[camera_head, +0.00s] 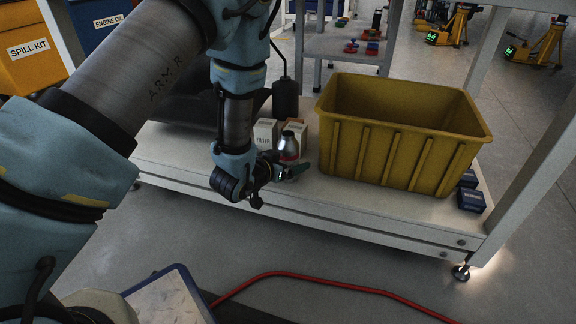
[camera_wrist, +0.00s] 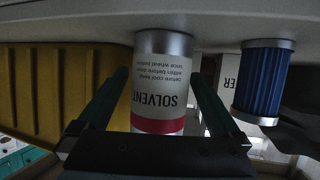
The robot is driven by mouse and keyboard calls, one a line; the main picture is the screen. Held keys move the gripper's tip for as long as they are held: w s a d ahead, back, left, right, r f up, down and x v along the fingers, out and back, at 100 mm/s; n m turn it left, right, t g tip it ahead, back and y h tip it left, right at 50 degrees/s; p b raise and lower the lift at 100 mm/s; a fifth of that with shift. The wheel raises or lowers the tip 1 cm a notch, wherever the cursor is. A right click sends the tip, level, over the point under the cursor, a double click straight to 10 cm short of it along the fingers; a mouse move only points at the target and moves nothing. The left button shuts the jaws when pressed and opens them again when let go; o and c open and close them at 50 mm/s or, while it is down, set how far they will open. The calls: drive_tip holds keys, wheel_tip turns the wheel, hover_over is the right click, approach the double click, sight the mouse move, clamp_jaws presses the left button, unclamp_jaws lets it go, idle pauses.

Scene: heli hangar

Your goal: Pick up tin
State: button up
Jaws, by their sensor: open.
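The tin is a silver can with a white "SOLVENT" label and a red band. In the head view the tin (camera_head: 289,147) stands on the low shelf, partly hidden by my gripper (camera_head: 276,174). In the wrist view, which is upside down, the tin (camera_wrist: 161,85) shows between the two green fingers of my gripper (camera_wrist: 160,92). The fingers are open, one on each side of the tin, with visible gaps between them and it. Whether the fingertips reach past the tin is hard to tell.
A yellow bin (camera_head: 395,150) stands close right of the tin. White filter boxes (camera_head: 265,132) stand behind it. A blue filter cylinder (camera_wrist: 263,82) shows right in the wrist view. Small dark blue boxes (camera_head: 470,199) lie right of the bin. A red hose (camera_head: 330,279) crosses the floor.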

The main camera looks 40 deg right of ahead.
drive_tip(key=shift+b+x, duration=0.3)
drive_tip(key=shift+x, duration=0.85)
clamp_jaws()
